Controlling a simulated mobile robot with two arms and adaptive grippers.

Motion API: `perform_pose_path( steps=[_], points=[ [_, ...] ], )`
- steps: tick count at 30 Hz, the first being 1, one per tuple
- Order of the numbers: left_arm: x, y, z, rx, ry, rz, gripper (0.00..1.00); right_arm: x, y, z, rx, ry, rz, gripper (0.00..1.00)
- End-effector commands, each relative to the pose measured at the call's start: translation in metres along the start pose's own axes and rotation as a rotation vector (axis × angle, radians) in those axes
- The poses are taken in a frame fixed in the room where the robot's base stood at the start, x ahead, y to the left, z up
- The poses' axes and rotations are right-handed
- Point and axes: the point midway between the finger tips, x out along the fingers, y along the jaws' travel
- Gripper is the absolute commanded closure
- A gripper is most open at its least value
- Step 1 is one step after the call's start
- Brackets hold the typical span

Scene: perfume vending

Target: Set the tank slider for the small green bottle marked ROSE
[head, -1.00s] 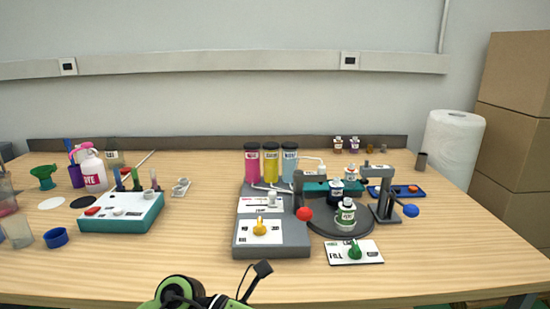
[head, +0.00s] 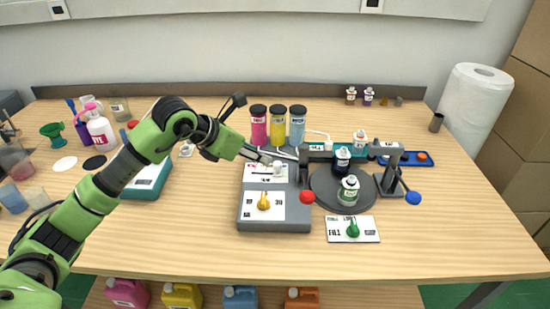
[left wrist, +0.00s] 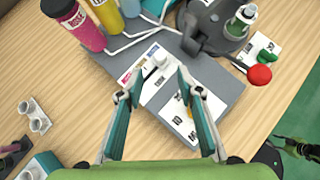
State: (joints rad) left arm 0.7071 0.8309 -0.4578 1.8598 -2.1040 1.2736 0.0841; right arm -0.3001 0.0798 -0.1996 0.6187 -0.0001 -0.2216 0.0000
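The tank slider's white knob (head: 277,168) stands on a white marked panel (head: 256,174) of the grey dispenser, in front of pink, yellow and blue tanks. It also shows in the left wrist view (left wrist: 160,58), ahead of the fingers. My left gripper (head: 262,158) is over the panel, just left of the knob. In the left wrist view its fingers (left wrist: 156,84) are spread with nothing between them; contact with the knob cannot be told. A small green bottle (head: 348,192) with a white label stands on the dark round turntable; its lettering is too small to read.
A yellow dial (head: 264,201) sits at the dispenser's front. A green dial plate (head: 353,229) lies before the turntable (head: 322,188). A red ball lever (head: 307,197) and a blue ball lever (head: 413,198) flank the turntable. The table's front is clear.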

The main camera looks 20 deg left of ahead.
Motion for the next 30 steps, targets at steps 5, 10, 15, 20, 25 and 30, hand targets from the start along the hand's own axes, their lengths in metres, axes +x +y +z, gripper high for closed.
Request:
perform_pose_path(
  steps=[5, 10, 15, 20, 25, 30],
  points=[
    [0.039, -0.002, 0.001, -0.004, 0.002, -0.005, 0.66, -0.010, 0.000, -0.002, 0.000, 0.002, 0.000, 0.60],
    [0.072, -0.002, 0.001, -0.002, 0.002, -0.004, 0.66, -0.015, 0.000, -0.002, 0.000, 0.002, 0.000, 0.60],
    [0.089, -0.001, 0.001, -0.002, 0.000, -0.003, 0.66, -0.017, 0.000, -0.003, 0.000, 0.003, 0.000, 0.60],
    [0.096, -0.001, 0.000, 0.001, 0.001, -0.002, 0.66, -0.018, 0.000, -0.003, 0.000, 0.003, 0.000, 0.60],
    [0.097, -0.001, 0.000, 0.001, 0.000, -0.002, 0.66, -0.018, 0.000, -0.003, 0.000, 0.003, 0.000, 0.60],
    [0.096, -0.001, 0.000, 0.001, 0.000, -0.002, 0.92, -0.018, 0.000, -0.003, 0.000, 0.003, 0.000, 0.60]
  ],
)
